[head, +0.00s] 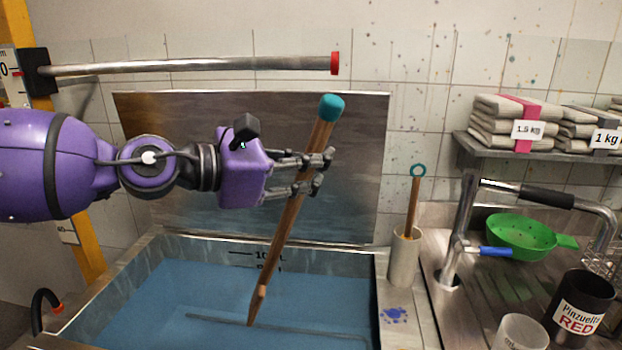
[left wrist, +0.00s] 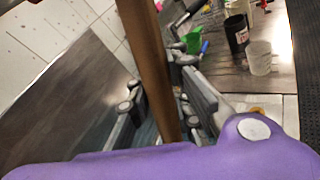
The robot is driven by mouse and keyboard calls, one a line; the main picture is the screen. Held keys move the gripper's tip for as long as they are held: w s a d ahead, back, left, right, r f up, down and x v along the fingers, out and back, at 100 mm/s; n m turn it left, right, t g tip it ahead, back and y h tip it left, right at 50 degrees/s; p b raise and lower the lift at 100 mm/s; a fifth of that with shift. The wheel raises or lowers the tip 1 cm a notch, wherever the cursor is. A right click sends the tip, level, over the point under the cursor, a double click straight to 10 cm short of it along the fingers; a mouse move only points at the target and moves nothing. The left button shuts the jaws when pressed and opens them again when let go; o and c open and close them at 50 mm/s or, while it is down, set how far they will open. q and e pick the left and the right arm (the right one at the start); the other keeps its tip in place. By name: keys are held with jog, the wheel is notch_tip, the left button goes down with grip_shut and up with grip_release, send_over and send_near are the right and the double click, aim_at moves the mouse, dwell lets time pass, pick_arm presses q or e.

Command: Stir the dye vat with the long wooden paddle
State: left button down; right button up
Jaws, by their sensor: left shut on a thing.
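The long wooden paddle (head: 285,220) has a teal cap at its top end and leans, with its top to the right. My left gripper (head: 305,172) is shut on its shaft below the cap. The shaft also shows between the fingers in the left wrist view (left wrist: 150,70). The dye vat (head: 165,244) is a metal tub of blue liquid (head: 180,300) below the gripper. The paddle's lower end is at the liquid; I cannot tell how deep it reaches. My right gripper is not in view.
A metal panel (head: 170,190) stands behind the vat, under a red-tipped rail (head: 190,66). To the right are a holder (head: 404,258) with another teal-ringed handle, a tap (head: 458,235), a green strainer (head: 515,236), a black mug (head: 580,300) and a white cup (head: 520,333).

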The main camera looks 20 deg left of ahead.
aim_at(319, 112)
pick_arm(q)
jog(key=shift+s+d+r, duration=0.1)
jog(key=shift+d+r, duration=0.25)
jog(key=shift+r, duration=0.5)
jog(key=shift+s+d+r, duration=0.1)
jog(key=shift+d+r, duration=0.2)
jog(key=shift+r, duration=0.55)
jog(key=shift+s+d+r, duration=0.1)
jog(key=shift+d+r, duration=0.25)
jog(key=shift+r, duration=0.5)
jog(key=shift+s+d+r, duration=0.1)
jog(key=shift+d+r, duration=0.15)
jog(key=shift+r, duration=0.4)
jog(key=shift+s+d+r, duration=0.1)
jog(key=shift+d+r, duration=0.2)
jog(key=shift+r, duration=0.3)
jog(key=shift+s+d+r, duration=0.1)
jog(key=shift+d+r, duration=0.15)
jog(key=shift+r, duration=0.4)
jog(key=shift+r, duration=5.55)
